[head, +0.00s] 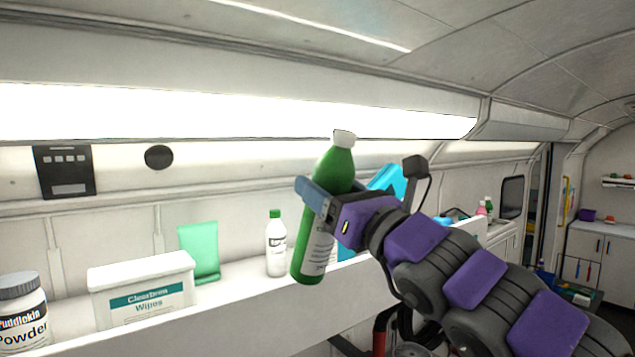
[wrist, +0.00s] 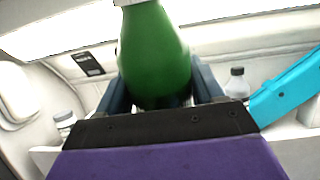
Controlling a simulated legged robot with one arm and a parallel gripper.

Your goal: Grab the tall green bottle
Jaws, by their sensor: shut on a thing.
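The tall green bottle (head: 338,172) has a white cap and a pale label. It is tilted, its top leaning right in the head view, and it appears to be held up in front of the shelf's edge. My gripper (head: 312,192) is shut around its middle. In the wrist view the green bottle (wrist: 155,55) stands between the two fingers of my gripper (wrist: 160,95). The lower part of the bottle is hidden there by the gripper body.
The white shelf (head: 240,310) holds a powder jar (head: 22,312), a wipes box (head: 143,285), a mint-green item (head: 199,252) and a small white bottle (head: 276,245) with a green cap. A bright blue item (head: 388,181) is behind my gripper. A counter and cabinets (head: 590,245) stand far right.

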